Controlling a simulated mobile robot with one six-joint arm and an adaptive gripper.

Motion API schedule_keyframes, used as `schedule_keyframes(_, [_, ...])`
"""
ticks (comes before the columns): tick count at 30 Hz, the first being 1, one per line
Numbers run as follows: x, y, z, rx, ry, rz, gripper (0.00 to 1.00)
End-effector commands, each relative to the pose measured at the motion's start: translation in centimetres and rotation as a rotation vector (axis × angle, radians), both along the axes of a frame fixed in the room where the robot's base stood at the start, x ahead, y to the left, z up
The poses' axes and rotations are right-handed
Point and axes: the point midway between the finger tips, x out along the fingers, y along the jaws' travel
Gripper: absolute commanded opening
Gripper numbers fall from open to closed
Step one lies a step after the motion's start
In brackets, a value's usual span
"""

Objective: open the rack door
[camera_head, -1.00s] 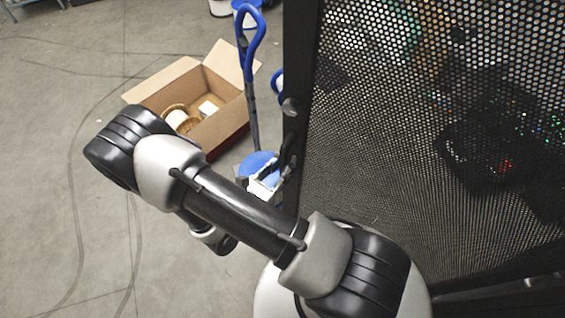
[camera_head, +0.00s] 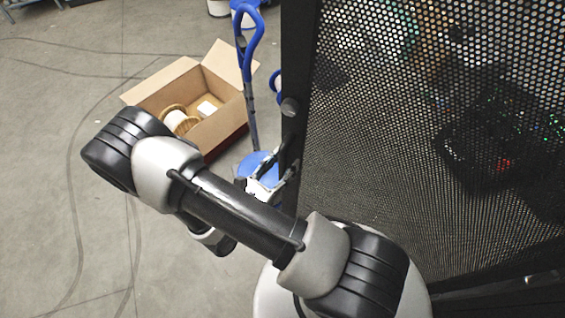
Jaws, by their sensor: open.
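The rack door (camera_head: 400,180) is a black perforated metal panel that fills the right side of the head view. Its solid dark left edge (camera_head: 295,60) stands upright and carries a round grey knob (camera_head: 289,107). Lower on that edge is a dark handle area, partly hidden by my gripper. My gripper (camera_head: 282,166) is at this edge below the knob, its dark fingers apart. I cannot tell whether the fingers touch the handle. My forearm hides part of the gripper's surroundings.
An open cardboard box (camera_head: 215,132) with cable spools stands on the floor left of the door. A blue-handled tool (camera_head: 247,75) stands between box and door, with a blue round base (camera_head: 258,164) behind my gripper.

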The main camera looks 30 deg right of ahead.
Motion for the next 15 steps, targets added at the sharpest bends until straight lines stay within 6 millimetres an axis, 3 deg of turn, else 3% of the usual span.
schedule_keyframes(7, [-0.4, 1.2, 0.0, 0.001, 0.000, 0.004, 0.40])
schedule_keyframes(15, [-2.7, 6.3, 0.0, 0.003, -0.002, 0.008, 0.40])
